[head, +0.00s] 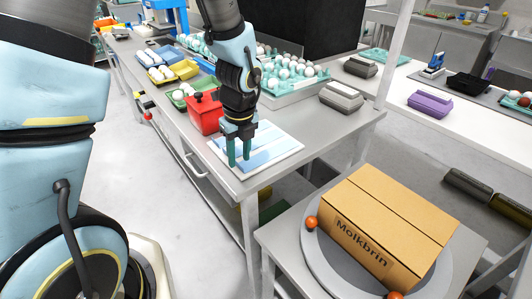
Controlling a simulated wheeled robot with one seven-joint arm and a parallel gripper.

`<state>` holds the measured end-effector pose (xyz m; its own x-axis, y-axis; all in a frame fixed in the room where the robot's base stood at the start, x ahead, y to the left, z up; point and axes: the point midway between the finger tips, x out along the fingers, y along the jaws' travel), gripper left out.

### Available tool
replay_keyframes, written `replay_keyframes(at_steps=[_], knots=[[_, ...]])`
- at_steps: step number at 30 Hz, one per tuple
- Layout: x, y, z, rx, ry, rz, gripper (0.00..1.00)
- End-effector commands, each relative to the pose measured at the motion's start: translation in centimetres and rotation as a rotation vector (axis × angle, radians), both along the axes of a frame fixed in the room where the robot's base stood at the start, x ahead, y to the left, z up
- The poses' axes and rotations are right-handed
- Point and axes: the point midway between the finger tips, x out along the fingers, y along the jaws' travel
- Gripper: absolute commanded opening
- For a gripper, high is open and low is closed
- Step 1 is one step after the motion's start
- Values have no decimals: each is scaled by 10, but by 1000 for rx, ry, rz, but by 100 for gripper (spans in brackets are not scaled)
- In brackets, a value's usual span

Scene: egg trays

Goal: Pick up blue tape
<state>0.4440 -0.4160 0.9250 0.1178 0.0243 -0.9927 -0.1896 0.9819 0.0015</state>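No roll of blue tape can be clearly made out. A white and pale blue flat sheet (277,148) lies at the near end of the grey table. My gripper (239,156) points down over the left part of this sheet, its two teal fingers apart with nothing seen between them. Whether the fingertips touch the sheet cannot be told. A small blue item (437,61) stands on the right-hand counter; it is too small to tell whether it is tape.
A red box (205,112) stands just left of my gripper. Egg trays (290,88) and grey cartons (341,97) lie behind. A large cardboard box (385,225) sits on a round plate at front right. A purple carton (429,104) is on the right counter.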

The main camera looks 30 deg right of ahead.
Motion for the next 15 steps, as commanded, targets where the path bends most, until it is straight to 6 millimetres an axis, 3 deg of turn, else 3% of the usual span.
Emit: replay_keyframes(at_steps=[6,13,15], knots=[[2,0,-18,0,0,1,40],[3,0,-19,-1,0,2,40],[3,0,-19,-1,0,2,33]])
